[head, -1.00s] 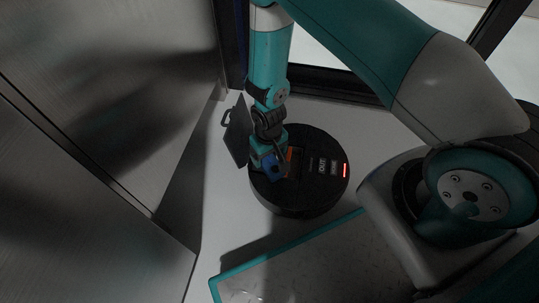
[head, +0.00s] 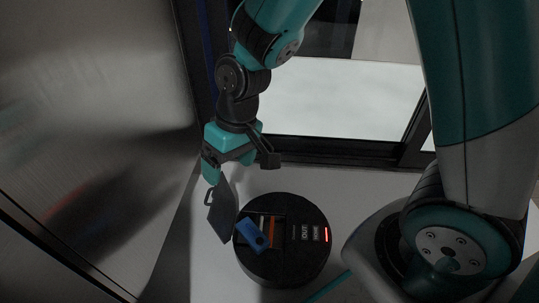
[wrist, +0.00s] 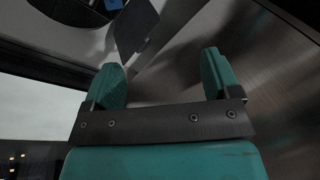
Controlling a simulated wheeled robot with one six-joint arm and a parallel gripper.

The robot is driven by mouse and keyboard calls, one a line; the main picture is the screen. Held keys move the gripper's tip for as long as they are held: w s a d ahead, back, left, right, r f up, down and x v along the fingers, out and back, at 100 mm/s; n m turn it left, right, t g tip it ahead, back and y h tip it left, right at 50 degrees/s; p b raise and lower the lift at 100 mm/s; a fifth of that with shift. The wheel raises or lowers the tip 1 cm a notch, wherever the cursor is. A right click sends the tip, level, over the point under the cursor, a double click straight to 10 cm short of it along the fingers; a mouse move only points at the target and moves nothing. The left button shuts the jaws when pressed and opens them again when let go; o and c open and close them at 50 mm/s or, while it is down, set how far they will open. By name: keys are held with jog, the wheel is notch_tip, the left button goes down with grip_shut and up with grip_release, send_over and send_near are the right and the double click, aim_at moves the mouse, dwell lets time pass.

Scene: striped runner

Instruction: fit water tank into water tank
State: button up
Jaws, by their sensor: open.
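A small blue part (head: 252,236), which looks like the water tank, lies at an angle at the recess of a round black machine (head: 285,268). I cannot tell whether it is seated. Orange and pale strips show in the recess behind it. A dark flat flap with a loop handle (head: 222,212) stands upright at the machine's left edge. My gripper (head: 232,163) is open and empty, above and behind the flap, clear of the blue part. In the wrist view, my open fingers (wrist: 162,70) have nothing between them; the blue part (wrist: 113,4) is partly cut off at the top.
A brushed metal panel (head: 80,110) rises close on the left. A dark-framed glass opening (head: 345,165) stands behind. The pale floor (head: 180,265) is clear just left of the machine and behind it.

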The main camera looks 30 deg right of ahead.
jog(key=s+r+n+y, duration=0.1)
jog(key=s+r+n, duration=0.2)
jog(key=s+r, duration=1)
jog(key=shift+s+d+r, duration=0.35)
jog(key=shift+s+d, duration=0.05)
jog(key=shift+s, duration=0.2)
